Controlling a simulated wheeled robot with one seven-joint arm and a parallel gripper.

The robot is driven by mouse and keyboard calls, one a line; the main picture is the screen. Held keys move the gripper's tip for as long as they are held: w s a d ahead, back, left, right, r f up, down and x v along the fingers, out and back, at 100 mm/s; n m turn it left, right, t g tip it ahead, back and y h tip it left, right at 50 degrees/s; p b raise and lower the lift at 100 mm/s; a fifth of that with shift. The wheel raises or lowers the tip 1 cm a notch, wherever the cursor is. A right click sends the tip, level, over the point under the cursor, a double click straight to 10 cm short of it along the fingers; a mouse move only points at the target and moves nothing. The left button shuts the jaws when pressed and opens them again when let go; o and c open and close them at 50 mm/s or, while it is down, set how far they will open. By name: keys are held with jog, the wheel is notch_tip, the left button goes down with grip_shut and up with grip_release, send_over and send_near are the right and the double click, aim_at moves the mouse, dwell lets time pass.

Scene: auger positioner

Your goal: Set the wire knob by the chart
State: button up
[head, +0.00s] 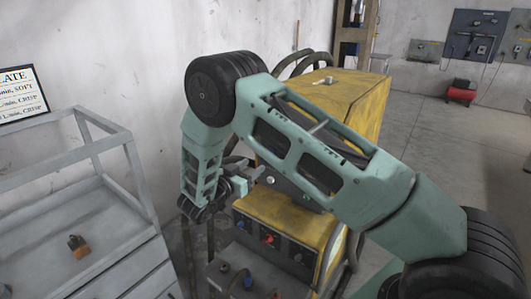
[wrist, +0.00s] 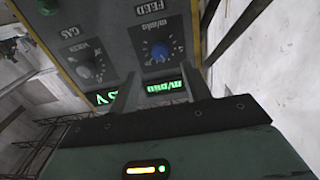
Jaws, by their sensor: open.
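A welding machine's grey control panel (wrist: 120,40) fills the upper wrist view, with its lettering upside down. A blue knob (wrist: 160,50) sits under the FEED m/min marking, with a lit green display (wrist: 166,87) beside it. A grey knob (wrist: 88,68) by a volts marking and a green knob (wrist: 48,5) by GAS are to its left. My gripper (wrist: 158,72) is open, its fingers pointing at the panel around the FEED display, apart from the blue knob's face. In the head view my gripper (head: 258,173) is before the yellow machine (head: 345,95). The chart (head: 20,95) is cut off at the left edge.
A grey metal cart (head: 110,265) with an orange-brown item (head: 78,246) stands at left. The machine's lower panel (head: 270,242) carries more knobs. Hoses (head: 300,62) loop behind the machine. Open floor (head: 450,150) lies to the right, with a red compressor (head: 461,91) by the wall.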

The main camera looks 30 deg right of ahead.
jog(key=p+x, duration=0.2)
jog(key=x, duration=0.6)
jog(key=shift+d, duration=0.25)
jog(key=shift+w+f, duration=0.1)
jog(key=c, duration=1)
